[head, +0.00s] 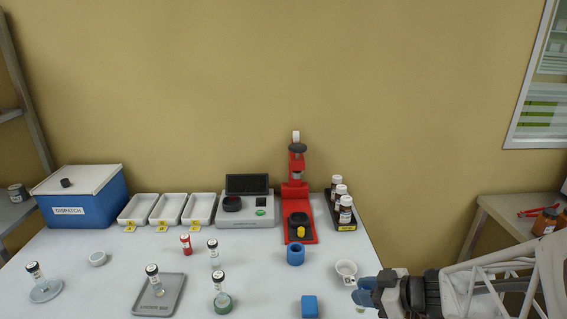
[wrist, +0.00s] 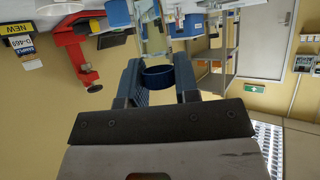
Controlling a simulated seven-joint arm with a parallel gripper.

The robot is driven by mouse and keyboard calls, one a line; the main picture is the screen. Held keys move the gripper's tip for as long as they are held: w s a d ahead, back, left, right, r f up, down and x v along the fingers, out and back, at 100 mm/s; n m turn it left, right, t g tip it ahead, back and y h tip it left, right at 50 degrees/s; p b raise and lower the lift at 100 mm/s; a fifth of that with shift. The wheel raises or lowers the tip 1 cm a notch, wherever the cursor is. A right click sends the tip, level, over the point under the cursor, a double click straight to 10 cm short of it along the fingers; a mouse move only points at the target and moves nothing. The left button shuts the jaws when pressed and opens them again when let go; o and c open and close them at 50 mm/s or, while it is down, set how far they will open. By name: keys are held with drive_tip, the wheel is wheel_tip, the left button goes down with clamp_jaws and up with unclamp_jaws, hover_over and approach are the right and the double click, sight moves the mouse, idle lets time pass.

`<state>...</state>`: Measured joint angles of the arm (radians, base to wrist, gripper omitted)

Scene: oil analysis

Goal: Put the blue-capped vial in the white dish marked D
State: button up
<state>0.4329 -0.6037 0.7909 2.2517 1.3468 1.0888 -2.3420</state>
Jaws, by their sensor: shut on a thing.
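My gripper (head: 364,289) is at the right front of the table in the head view. In the wrist view my gripper (wrist: 158,84) is shut on the blue-capped vial, whose blue cap (wrist: 157,77) sits between the fingers. Its clear glass body (wrist: 153,35) extends away from the fingers. In the head view the vial (head: 360,299) is small and partly hidden by the gripper. A small white dish (head: 346,267) stands just behind and left of the gripper, with a dark mark on its front that is too small to read.
A red stand (head: 298,205) and a rack of brown bottles (head: 345,216) are behind. Black-capped vials, a grey tray (head: 175,282), three white trays and a blue DISPATCH box (head: 85,208) stand further left.

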drive_tip(key=shift+w, duration=0.1)
drive_tip(key=w+f, duration=0.1)
drive_tip(key=w, duration=1.4)
drive_tip(key=shift+d+f, duration=0.2)
drive_tip(key=shift+d, duration=0.2)
drive_tip(key=shift+w+f, duration=0.2)
drive_tip(key=shift+f, duration=0.7)
drive_tip(key=shift+w+f, duration=0.2)
drive_tip(key=shift+f, duration=0.7)
drive_tip(key=shift+f, duration=0.15)
drive_tip(key=o, duration=0.9)
